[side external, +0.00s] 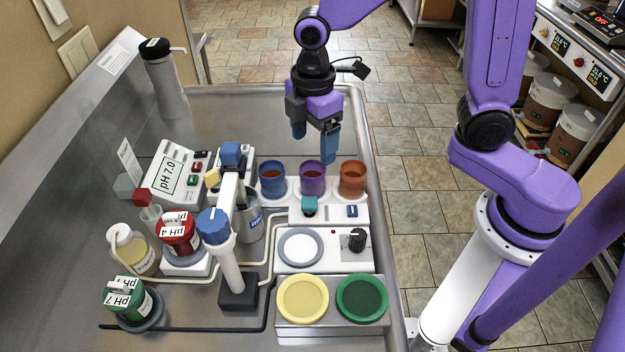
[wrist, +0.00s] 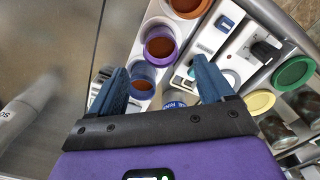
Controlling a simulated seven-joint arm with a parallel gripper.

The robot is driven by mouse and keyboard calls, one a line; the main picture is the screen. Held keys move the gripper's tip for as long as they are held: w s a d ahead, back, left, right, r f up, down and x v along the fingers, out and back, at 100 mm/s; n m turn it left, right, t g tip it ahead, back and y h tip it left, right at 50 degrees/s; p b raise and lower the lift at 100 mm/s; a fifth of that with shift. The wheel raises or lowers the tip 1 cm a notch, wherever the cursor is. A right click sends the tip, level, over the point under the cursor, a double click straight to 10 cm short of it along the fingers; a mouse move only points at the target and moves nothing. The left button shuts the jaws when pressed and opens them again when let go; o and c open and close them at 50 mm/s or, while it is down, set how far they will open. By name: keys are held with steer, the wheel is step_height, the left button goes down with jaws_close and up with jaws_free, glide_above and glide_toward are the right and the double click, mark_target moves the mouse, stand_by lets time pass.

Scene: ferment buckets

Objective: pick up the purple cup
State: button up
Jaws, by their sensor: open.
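The purple cup (side external: 312,180) stands upright in the middle of a row of three cups on a white holder, with reddish-brown contents. It also shows in the wrist view (wrist: 161,32), ahead of and between my fingertips. The blue cup (side external: 272,180) is on its left and the orange cup (side external: 352,180) on its right. My gripper (side external: 314,143) is open and empty, with its blue fingers pointing down above and behind the row. In the wrist view my gripper (wrist: 160,64) has its fingers spread, with the blue cup (wrist: 142,79) nearest between them.
A white unit with a round plate (side external: 301,248) and a knob (side external: 357,240) lies in front of the cups. Yellow (side external: 303,298) and green (side external: 362,298) lids lie nearer. A pH meter (side external: 172,176), bottles and a blue-headed stand (side external: 230,262) crowd the left.

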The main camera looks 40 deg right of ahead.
mark_target(312, 180)
steer(key=shift+a+f, duration=0.1)
steer(key=shift+f, duration=4.85)
steer(key=c, duration=1.1)
